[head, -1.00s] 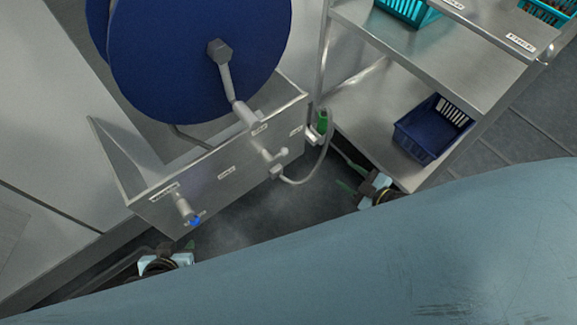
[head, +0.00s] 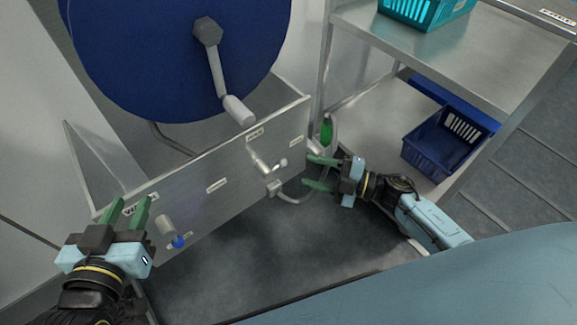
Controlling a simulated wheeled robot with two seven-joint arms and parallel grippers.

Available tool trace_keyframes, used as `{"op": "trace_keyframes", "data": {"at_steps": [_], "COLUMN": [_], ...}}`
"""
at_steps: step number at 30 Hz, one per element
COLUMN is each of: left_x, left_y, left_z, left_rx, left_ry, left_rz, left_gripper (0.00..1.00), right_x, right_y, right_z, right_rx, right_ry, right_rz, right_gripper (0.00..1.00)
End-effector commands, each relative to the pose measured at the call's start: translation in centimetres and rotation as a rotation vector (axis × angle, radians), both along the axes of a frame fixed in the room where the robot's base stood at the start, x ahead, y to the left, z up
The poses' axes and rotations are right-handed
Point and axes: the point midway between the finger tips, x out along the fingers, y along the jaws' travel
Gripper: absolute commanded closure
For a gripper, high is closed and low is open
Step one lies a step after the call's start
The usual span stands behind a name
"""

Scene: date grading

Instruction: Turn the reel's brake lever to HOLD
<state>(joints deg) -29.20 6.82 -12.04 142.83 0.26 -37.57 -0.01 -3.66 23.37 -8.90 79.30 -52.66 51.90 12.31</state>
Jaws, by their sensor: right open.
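The blue reel (head: 165,60) with its crank handle (head: 236,108) stands above a grey metal panel (head: 200,205). A metal lever (head: 258,162) is on the panel's right half, between small labels (head: 217,186) I cannot read. I take it to be the brake lever; its setting is not clear. My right gripper (head: 317,172) is open and empty, its green fingers pointing left toward the lever, apart from it. My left gripper (head: 129,208) is open and empty in front of the panel's left end, beside a blue-tipped tap (head: 172,232).
A grey hose (head: 300,199) loops from a fitting below the lever to a green nozzle (head: 326,131), close to my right fingers. A metal shelf rack (head: 475,85) at right holds a navy basket (head: 440,150) and a teal basket (head: 410,12). Open floor lies below the panel.

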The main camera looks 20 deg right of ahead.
Motion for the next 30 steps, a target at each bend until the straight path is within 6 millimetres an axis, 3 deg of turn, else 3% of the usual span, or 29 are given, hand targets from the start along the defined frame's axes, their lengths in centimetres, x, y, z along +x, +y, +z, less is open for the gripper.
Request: {"op": "trace_keyframes", "data": {"at_steps": [6,15,26,30], "left_x": [0.7,0.6,0.5,0.5], "left_y": [-0.9,-1.4,-1.5,-1.5], "left_z": [3.3,6.4,7.0,6.9], "left_rx": [-0.061,-0.116,-0.123,-0.123], "left_ry": [-0.21,-0.388,-0.413,-0.413], "left_rz": [-0.015,-0.027,-0.029,-0.029], "left_gripper": [0.68,0.68,0.68,0.68], "right_x": [2.3,3.9,4.1,4.1], "right_y": [3.0,5.2,5.5,5.5], "right_z": [-0.1,0.0,0.0,0.0], "right_rx": [0.003,0.001,0.001,0.0], "right_ry": [-0.002,-0.001,0.002,0.001], "right_rz": [0.0,-0.002,-0.002,-0.002], "right_gripper": [0.54,0.54,0.54,0.71]}}
